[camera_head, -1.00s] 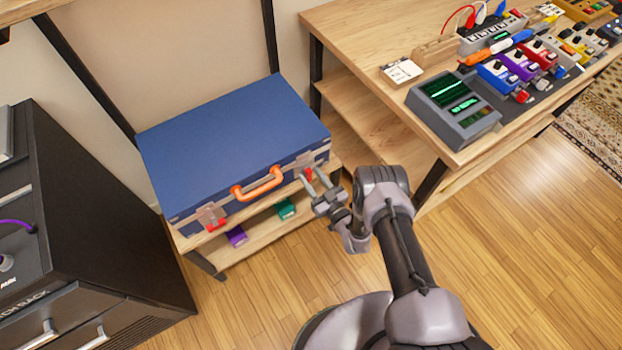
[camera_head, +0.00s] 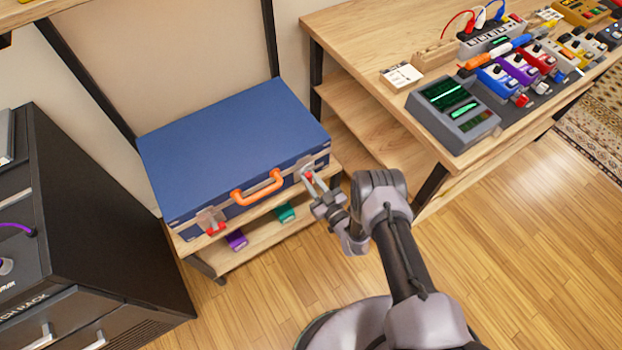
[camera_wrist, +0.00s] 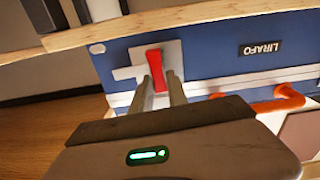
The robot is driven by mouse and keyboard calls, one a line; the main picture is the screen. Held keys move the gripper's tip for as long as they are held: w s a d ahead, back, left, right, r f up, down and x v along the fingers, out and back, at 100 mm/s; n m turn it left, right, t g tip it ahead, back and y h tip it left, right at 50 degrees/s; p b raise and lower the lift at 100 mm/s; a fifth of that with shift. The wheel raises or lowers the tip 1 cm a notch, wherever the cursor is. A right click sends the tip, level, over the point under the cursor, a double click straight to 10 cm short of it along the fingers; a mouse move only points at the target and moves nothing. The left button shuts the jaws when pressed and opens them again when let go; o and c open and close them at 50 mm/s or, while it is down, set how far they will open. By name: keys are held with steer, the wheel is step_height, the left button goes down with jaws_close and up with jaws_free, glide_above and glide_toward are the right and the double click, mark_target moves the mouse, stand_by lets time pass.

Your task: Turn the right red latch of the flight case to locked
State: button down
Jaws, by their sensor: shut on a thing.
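The blue flight case (camera_head: 230,150) lies closed on a wooden shelf, with an orange handle (camera_head: 258,187) on its front. Its right red latch (camera_wrist: 156,70) sits on a pale metal plate on the case front in the wrist view; there it stands nearly upright in the picture, slightly tilted. My gripper (camera_head: 312,181) is at this latch, its fingers (camera_wrist: 158,92) on either side of the red lever and shut on it. In the head view the fingers partly hide the latch. The left red latch (camera_head: 216,229) is on the case's left front corner, untouched.
Below the case, a purple box (camera_head: 236,240) and a green box (camera_head: 285,212) sit on the lower shelf. A black cabinet (camera_head: 95,220) stands at left. A wooden desk (camera_head: 385,60) with pedals and a grey device (camera_head: 453,112) is at right.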

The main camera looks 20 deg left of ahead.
steer(key=n, duration=0.3)
steer(key=n+p, duration=0.1)
steer(key=n, duration=0.1)
steer(key=s+n+p, duration=0.1)
steer(key=n, duration=0.2)
steer(key=shift+a+f+n, duration=0.3)
steer(key=n, duration=0.3)
steer(key=n+p, duration=0.1)
steer(key=shift+a+f, duration=0.1)
steer(key=shift+f, duration=0.15)
steer(key=shift+f+n, duration=0.15)
steer(key=shift+n, duration=1)
steer(key=shift+f+n, duration=0.15)
steer(key=shift+n, duration=1)
steer(key=c, duration=1.3)
jaws_free()
steer(key=shift+s, duration=0.1)
